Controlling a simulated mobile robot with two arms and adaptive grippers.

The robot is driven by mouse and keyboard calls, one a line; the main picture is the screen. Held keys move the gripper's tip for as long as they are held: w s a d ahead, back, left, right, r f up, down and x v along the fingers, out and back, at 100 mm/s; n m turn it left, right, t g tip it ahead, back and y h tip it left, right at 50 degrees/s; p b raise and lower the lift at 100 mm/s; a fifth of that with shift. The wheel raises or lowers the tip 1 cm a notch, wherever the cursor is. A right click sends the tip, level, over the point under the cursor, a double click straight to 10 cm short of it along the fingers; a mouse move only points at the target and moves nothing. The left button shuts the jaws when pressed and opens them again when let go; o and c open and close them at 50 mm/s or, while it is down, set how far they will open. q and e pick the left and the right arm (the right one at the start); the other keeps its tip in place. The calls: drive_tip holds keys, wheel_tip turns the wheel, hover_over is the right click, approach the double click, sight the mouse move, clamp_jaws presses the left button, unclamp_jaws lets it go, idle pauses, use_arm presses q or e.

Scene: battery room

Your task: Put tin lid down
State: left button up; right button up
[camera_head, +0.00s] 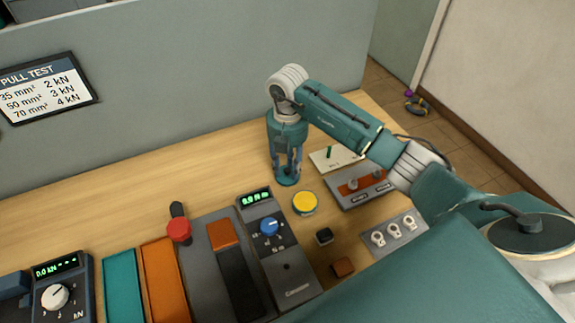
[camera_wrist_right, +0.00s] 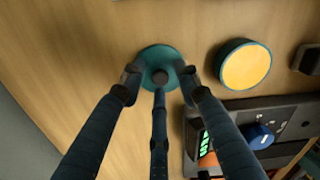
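The tin lid (camera_head: 288,181) is a teal disc with a dark knob, flat and apparently resting on the wooden bench. It also shows in the right wrist view (camera_wrist_right: 152,55). My right gripper (camera_head: 287,168) is directly above it, pointing down. In the right wrist view its fingers (camera_wrist_right: 160,80) stand spread around the knob, with gaps at the left and right. The tin (camera_head: 305,202), round and teal with a yellow top, stands uncovered beside the lid; the right wrist view also shows it (camera_wrist_right: 245,67). My left gripper is out of view.
A black meter (camera_head: 270,227) with a green display and blue dial stands near the tin. A grey panel with switches (camera_head: 357,187) and a plate with three rings (camera_head: 394,235) lie to the right. The bench left of the lid (camera_head: 190,170) is clear.

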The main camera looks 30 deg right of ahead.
sight(288, 169)
drive_tip(key=shift+r, duration=0.3)
wheel_tip(288, 169, up, 12)
drive_tip(key=b, duration=0.2)
drive_tip(key=shift+f, duration=0.15)
idle(0.5)
